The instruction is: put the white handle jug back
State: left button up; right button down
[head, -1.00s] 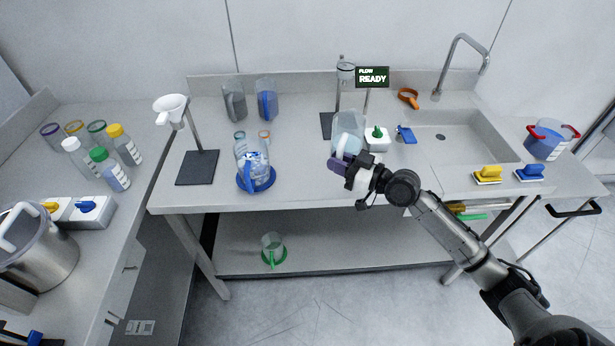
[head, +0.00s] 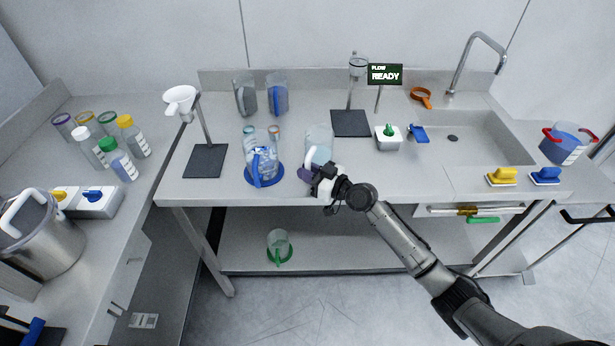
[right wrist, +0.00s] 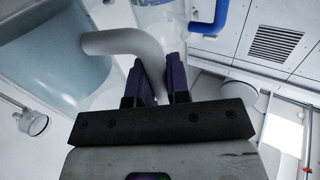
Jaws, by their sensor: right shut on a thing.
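The white handle jug (head: 320,138) is a clear jug with a white handle, at the middle front of the bench in the head view. My right gripper (head: 311,171) is shut on its handle, from the front side. In the right wrist view the purple fingers (right wrist: 161,80) close on the curved white handle (right wrist: 125,42), and the bluish clear jug body (right wrist: 50,60) fills the upper left. I cannot tell whether the jug touches the bench or hangs just above it. My left gripper is out of view.
A blue-handled jug (head: 260,158) stands on a blue round mat (head: 265,181) just left of the held jug. Two jugs (head: 277,92) stand at the back. A stand with a dark base (head: 350,123), a white tub (head: 388,138) and the sink (head: 465,135) lie to the right.

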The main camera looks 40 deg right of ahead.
jog(key=shift+f, duration=0.6)
jog(key=shift+f+b, duration=0.15)
jog(key=shift+b, duration=0.15)
jog(key=c, duration=1.1)
grip_release()
